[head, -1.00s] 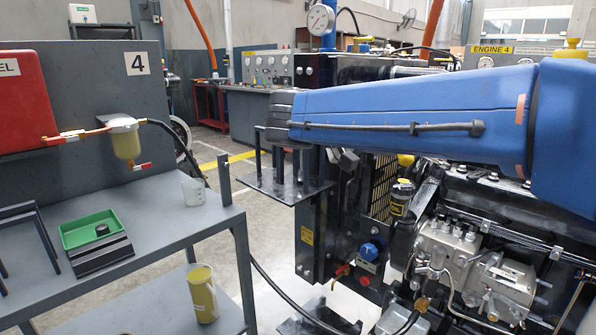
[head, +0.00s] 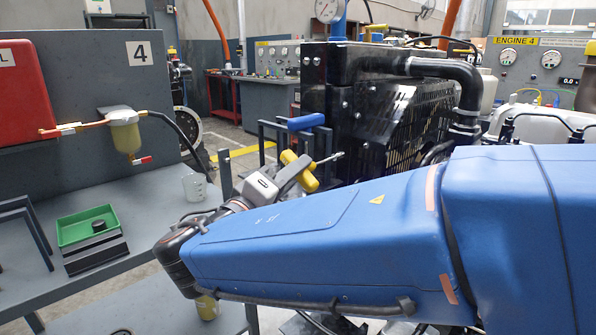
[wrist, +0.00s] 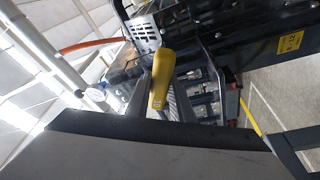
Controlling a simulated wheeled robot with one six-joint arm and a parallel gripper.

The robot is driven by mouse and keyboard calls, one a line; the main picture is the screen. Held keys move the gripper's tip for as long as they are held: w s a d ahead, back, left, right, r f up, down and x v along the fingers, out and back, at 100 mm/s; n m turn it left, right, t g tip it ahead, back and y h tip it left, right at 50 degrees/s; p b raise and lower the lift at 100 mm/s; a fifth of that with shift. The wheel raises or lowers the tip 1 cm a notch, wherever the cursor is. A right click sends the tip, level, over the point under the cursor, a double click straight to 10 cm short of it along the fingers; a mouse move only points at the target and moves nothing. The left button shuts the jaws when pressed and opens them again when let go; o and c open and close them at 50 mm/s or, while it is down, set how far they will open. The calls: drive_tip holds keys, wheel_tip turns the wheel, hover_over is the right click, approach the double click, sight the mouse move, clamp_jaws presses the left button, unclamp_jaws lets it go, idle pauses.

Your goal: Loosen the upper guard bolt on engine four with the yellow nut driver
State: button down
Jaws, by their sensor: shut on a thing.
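The yellow nut driver (head: 301,171) is held in my gripper (head: 294,174), in front of the engine's left side in the head view. Its thin shaft points right and slightly up, toward the black guard (head: 418,122) with its slotted grille. The tip looks apart from the engine. In the wrist view the yellow handle (wrist: 162,79) stands between the two fingers of my gripper (wrist: 163,92). Several small bolt heads show on the black housing (head: 345,62); I cannot tell which is the upper guard bolt. My blue arm hides the lower engine.
A tool with a blue handle (head: 306,121) sits at a dark rack (head: 268,140) behind my gripper. The grey bench (head: 150,192) at left carries a green tray (head: 72,229) and a clear beaker (head: 195,187). The ENGINE 4 panel (head: 516,41) stands at back right.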

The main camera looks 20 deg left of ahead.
sight(328, 159)
drive_tip(key=shift+w+d, duration=0.5)
drive_tip(key=shift+w, duration=0.6)
drive_tip(key=shift+w+d, duration=0.45)
drive_tip(key=shift+w, duration=0.7)
drive_tip(key=shift+w+d, duration=0.5)
drive_tip(key=shift+w, duration=0.6)
drive_tip(key=shift+w+d, duration=0.2)
drive_tip(key=shift+w, duration=0.25)
drive_tip(key=shift+w+d, duration=0.1)
drive_tip(key=shift+w, duration=0.2)
drive_tip(key=shift+w+d, duration=0.1)
drive_tip(key=shift+w, duration=0.05)
